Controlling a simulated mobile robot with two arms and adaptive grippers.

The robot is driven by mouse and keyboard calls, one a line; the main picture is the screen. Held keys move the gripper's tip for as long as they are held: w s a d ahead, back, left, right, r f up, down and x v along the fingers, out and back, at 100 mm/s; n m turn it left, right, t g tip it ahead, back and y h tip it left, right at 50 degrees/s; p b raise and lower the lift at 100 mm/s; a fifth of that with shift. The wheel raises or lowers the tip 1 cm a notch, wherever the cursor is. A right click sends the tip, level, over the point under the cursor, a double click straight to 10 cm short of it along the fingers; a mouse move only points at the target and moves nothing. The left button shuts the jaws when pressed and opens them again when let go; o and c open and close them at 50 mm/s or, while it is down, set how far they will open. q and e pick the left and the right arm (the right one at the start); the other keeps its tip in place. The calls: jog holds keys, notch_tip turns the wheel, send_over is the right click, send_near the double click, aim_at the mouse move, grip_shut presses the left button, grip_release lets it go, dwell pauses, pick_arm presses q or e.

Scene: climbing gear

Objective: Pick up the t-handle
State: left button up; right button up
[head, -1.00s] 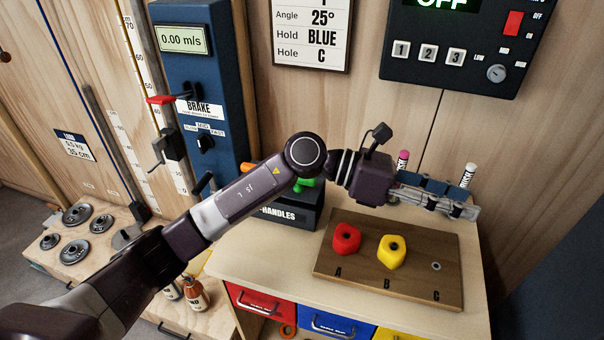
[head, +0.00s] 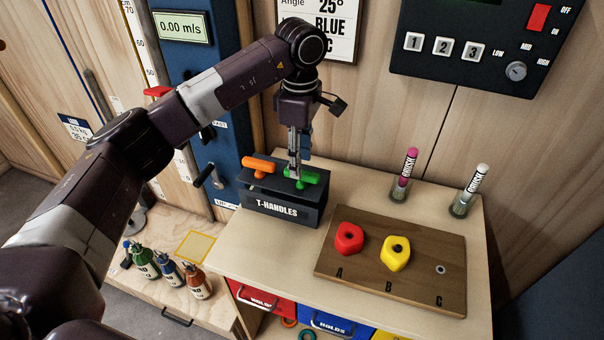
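The black box (head: 270,212) marked T-HANDLES stands at the back left of the tabletop. It holds an orange t-handle (head: 257,164) on the left and a green t-handle (head: 309,178) on the right. My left gripper (head: 294,174) points down over the box, its fingertips at the green t-handle and hiding part of it. The fingers overlap in this view, so I cannot tell whether they are open, shut or touching the handle. My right gripper is not in view.
A wooden board (head: 332,266) holds a red hold (head: 349,239) at A and a yellow hold (head: 396,254) at B. Behind it stand pink (head: 405,174) and white (head: 471,186) brushes in cups. Several bottles (head: 196,281) stand on the lower bench at left.

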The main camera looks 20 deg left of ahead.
aim_at(308, 176)
pick_arm(q)
notch_tip(308, 176, down, 4)
jog(key=shift+d+r+p, duration=0.15)
jog(key=shift+r+p, duration=0.05)
jog(key=shift+p, duration=0.7)
jog(key=shift+f, duration=0.45)
grip_shut()
